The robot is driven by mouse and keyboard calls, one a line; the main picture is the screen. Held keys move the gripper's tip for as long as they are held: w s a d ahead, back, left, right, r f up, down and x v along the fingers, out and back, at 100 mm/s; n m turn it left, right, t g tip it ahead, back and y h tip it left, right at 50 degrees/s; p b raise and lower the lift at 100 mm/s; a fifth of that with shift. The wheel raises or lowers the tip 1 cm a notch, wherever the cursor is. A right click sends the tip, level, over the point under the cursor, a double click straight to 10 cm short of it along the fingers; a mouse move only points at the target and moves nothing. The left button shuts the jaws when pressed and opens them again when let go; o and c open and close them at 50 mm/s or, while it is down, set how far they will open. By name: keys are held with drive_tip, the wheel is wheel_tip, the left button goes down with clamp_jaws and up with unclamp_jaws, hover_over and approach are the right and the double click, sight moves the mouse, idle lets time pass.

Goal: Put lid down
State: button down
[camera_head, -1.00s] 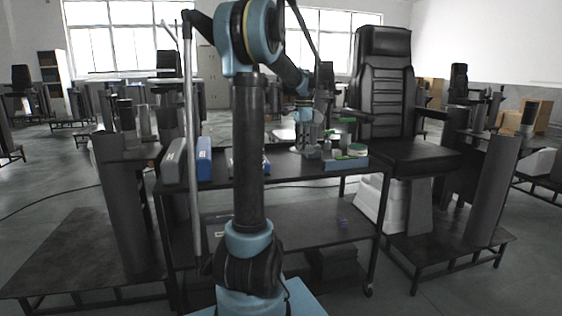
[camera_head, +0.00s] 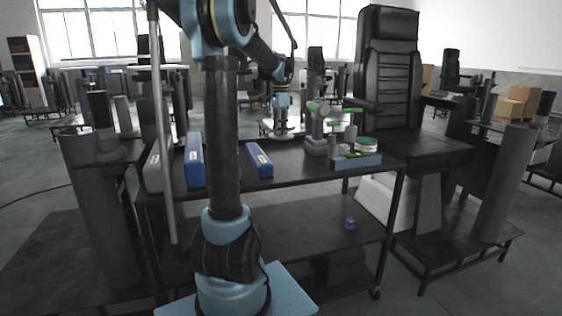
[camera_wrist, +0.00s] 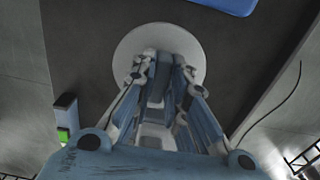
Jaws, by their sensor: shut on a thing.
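The lid (camera_wrist: 128,48) is a round light-grey disc in the wrist view, under my fingertips. My gripper (camera_wrist: 160,62) is shut on it near the middle of the disc. The lid's rim shows on both sides of the fingers, while its centre is hidden by them. In the head view my gripper (camera_head: 282,116) points down over the table (camera_head: 225,200), with the lid (camera_head: 272,136) seen nearly edge-on below it. I cannot tell whether the lid touches the tabletop.
A blue box (camera_head: 259,160) lies left of my gripper, with a taller blue box (camera_head: 194,160) farther left. A grey fixture with green parts (camera_head: 316,130) and a blue tray (camera_head: 358,161) stand to the right. A black chair (camera_head: 388,90) stands behind the right end.

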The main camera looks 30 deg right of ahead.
sight(283, 159)
drive_tip(key=shift+s+d+f, duration=0.15)
drive_tip(key=shift+s+d, duration=0.1)
drive_tip(key=shift+d, duration=0.2)
drive_tip(key=shift+f, duration=4.85)
drive_tip(key=c, duration=1.6)
unclamp_jaws()
drive_tip(key=shift+f, duration=0.1)
wheel_tip(283, 159, up, 12)
drive_tip(key=shift+r, duration=0.1)
drive_tip(key=shift+s, duration=0.1)
